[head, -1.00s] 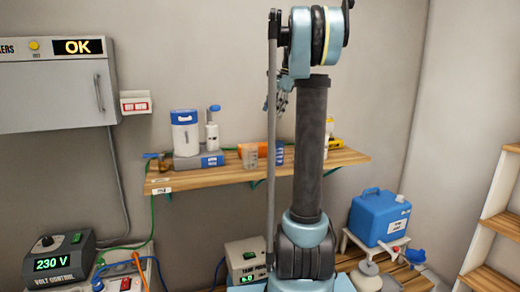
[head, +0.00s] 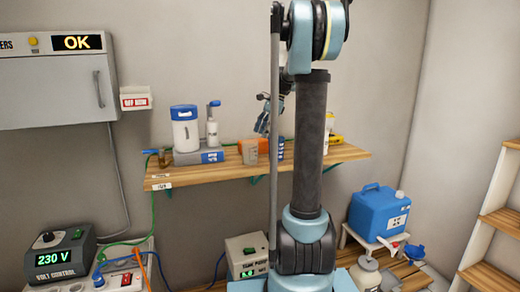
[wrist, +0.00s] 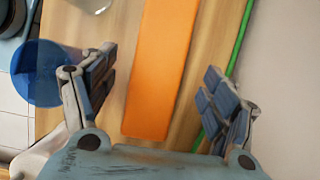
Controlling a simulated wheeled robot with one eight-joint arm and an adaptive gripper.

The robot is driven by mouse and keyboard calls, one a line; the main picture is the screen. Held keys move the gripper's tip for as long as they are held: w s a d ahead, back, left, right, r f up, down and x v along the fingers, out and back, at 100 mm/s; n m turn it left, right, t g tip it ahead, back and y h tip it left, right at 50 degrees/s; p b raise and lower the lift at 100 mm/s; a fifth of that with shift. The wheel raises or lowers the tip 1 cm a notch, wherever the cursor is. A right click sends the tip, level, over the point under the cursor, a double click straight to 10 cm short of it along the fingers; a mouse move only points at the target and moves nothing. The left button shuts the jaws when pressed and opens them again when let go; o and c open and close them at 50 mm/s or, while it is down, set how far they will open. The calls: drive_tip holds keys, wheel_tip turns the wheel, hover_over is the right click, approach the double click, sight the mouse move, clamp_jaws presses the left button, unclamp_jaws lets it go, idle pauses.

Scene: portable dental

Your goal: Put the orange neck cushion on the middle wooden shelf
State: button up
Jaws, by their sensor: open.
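The orange neck cushion shows in the wrist view (wrist: 162,65) as a long flat orange strip on a wooden surface. In the head view, a small orange patch (head: 263,145) shows on the wooden wall shelf (head: 215,172), mostly hidden by other items and my arm. My gripper (head: 263,118) is open just above that patch, partly behind my arm. In the wrist view, my open gripper (wrist: 158,70) has one finger on either side of the orange strip, with no clear contact. A rack at the right edge has wooden boards, including a middle one (head: 503,221).
A translucent blue object (wrist: 40,72) is close to my left finger. A green cable (wrist: 238,60) runs right of the strip. A blue jug (head: 378,212) stands lower right.

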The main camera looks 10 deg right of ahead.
sight(261, 140)
drive_tip(key=shift+x, duration=2.35)
drive_tip(key=shift+d+f, duration=0.1)
drive_tip(key=shift+d, duration=0.1)
drive_tip(key=c, duration=1.3)
